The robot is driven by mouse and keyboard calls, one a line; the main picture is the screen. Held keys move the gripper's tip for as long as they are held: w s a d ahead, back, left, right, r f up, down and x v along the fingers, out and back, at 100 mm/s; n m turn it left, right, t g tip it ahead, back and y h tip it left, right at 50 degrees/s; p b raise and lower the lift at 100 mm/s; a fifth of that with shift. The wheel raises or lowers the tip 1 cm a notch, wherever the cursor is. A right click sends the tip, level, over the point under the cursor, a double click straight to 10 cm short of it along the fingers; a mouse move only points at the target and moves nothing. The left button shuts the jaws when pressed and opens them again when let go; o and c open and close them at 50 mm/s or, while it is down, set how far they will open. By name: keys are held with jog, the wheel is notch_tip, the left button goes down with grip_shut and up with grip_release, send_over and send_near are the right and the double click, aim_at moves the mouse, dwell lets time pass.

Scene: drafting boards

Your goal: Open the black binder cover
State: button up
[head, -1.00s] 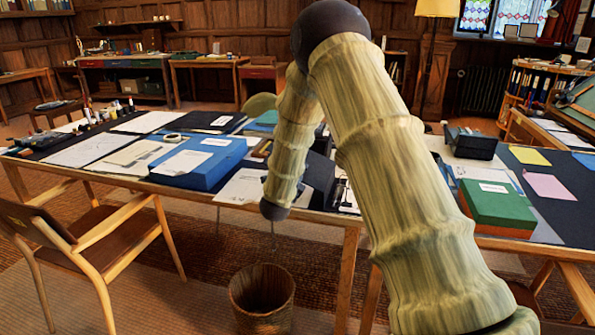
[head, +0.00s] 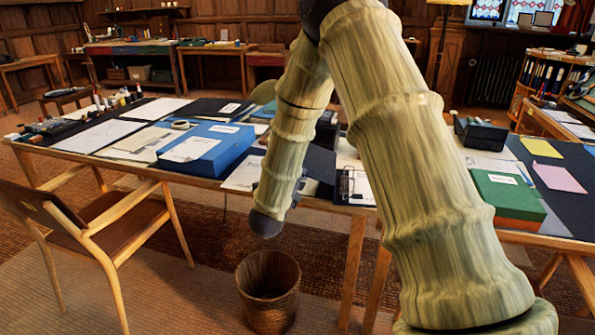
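A dark, flat-sided item (head: 321,163), possibly the black binder, lies on the table just right of my forearm. My arm hides part of it, and I cannot make out its cover edge. A flat black folder (head: 207,107) with a white label lies farther back left and looks shut. My arm comes down in front of the table, its dark wrist end low at the front edge. My gripper's fingers cannot be made out; they seem hidden behind the arm.
A blue box (head: 222,150) with a paper on top lies left of my arm. A clipboard (head: 356,187) lies at the front edge. A green box (head: 507,200) stands right. A wooden chair (head: 95,235) and a waste bin (head: 268,293) stand before the table.

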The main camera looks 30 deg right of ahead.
dwell(0.3)
jog(key=shift+s+a, duration=0.1)
jog(key=b+v, duration=0.3)
jog(key=v, duration=0.9)
jog(key=shift+a, duration=0.2)
dwell(1.1)
jog(key=shift+b, duration=0.55)
